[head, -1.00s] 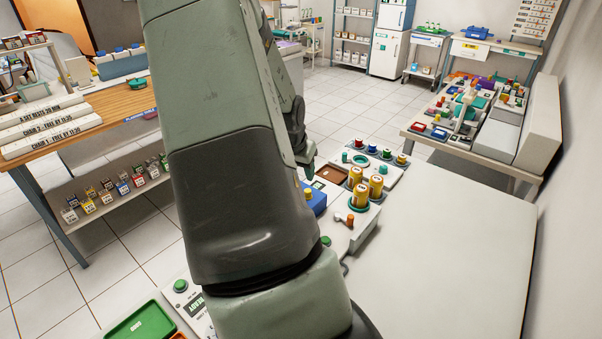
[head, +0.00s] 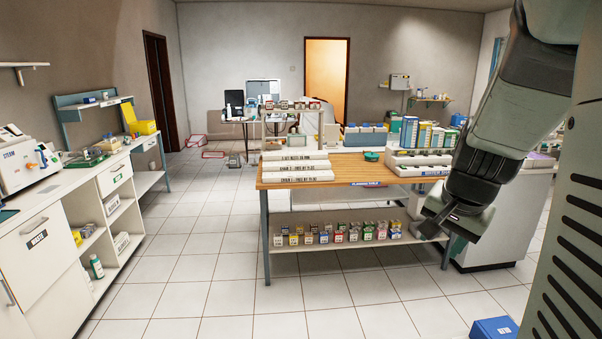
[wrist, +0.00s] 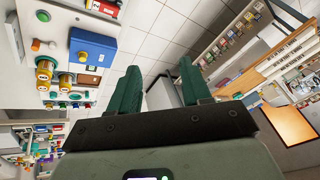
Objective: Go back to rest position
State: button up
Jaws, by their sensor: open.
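My gripper (wrist: 160,92) shows in the wrist view with its two green fingers apart and nothing between them. In the head view my arm comes down along the right side, and its lower end hangs in front of the right end of the wooden-topped table. The fingers cannot be made out clearly there.
The wooden-topped table (head: 410,170) stands mid-view, with small labelled boxes (head: 335,235) on its lower shelf. A white counter (head: 60,195) runs along the left. Tiled floor (head: 210,255) lies clear between them. Yellow-topped cylinders (wrist: 45,72) stand beside the blue box.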

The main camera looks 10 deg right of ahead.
jog(key=s+a+r+n+t+y, duration=0.1)
jog(key=s+a+r+n, duration=0.4)
jog(key=a+r, duration=0.55)
jog(key=s+a+f+n, duration=0.1)
jog(key=s+a+n, duration=0.1)
jog(key=s+a, duration=0.2)
jog(key=s+a+n, duration=0.3)
jog(key=s+a, duration=0.1)
jog(key=s, duration=0.5)
jog(key=shift+a+f, duration=0.25)
jog(key=shift+f, duration=0.1)
